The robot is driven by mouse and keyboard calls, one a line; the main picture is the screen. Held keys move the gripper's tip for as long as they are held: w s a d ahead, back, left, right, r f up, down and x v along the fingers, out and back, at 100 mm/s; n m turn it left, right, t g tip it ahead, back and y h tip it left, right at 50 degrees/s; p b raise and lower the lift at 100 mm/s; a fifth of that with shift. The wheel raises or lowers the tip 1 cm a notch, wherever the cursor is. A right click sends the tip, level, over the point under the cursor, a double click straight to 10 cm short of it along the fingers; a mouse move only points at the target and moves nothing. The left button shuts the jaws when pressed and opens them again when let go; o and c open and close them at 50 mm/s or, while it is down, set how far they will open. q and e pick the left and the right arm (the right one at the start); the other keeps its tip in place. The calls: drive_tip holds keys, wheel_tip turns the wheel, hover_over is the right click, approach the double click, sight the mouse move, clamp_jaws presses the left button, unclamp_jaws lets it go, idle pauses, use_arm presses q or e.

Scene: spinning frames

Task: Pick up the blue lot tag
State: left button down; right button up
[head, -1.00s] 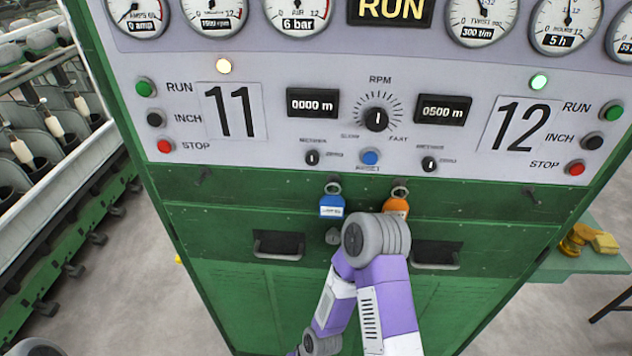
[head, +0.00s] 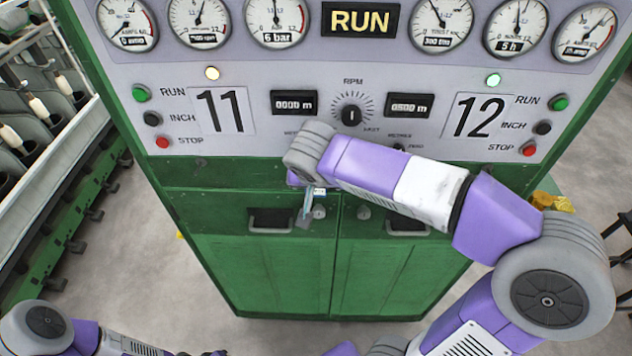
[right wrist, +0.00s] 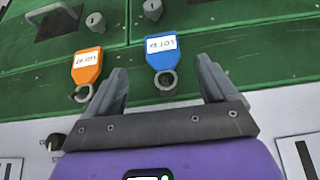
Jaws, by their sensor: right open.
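The blue lot tag (right wrist: 161,47) hangs by a metal ring from the green cabinet front. It carries a white label and appears upside down in the right wrist view. My right gripper (right wrist: 163,72) is open, with one finger on each side of the blue tag in that view. I see no finger touching the tag, and the depth between them is hard to tell. In the head view the right gripper (head: 307,207) is at the cabinet front below the panel, and my right arm hides most of the tag. My left gripper is not in view.
An orange lot tag (right wrist: 87,66) hangs close beside the blue one, just outside a right gripper finger. The control panel (head: 240,150) with knobs and buttons is above. A drawer handle (head: 270,222) and locks stick out below.

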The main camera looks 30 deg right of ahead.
drive_tip(key=w+x, duration=0.1)
drive_tip(key=x, duration=0.5)
drive_tip(key=shift+p, duration=0.4)
drive_tip(key=shift+d, duration=0.1)
drive_tip(key=c, duration=1.1)
drive_tip(key=s+a+b, duration=0.1)
drive_tip(key=s+a, duration=0.2)
drive_tip(key=s, duration=0.2)
drive_tip(key=s+a+r+b, duration=0.1)
drive_tip(key=s+a, duration=0.2)
drive_tip(key=s, duration=0.2)
drive_tip(key=s+a+b, duration=0.1)
drive_tip(key=s+a, duration=0.2)
drive_tip(key=s, duration=0.2)
drive_tip(key=shift+s+a+r+b, duration=0.2)
drive_tip(key=shift+a+b, duration=0.05)
drive_tip(key=shift+b, duration=0.1)
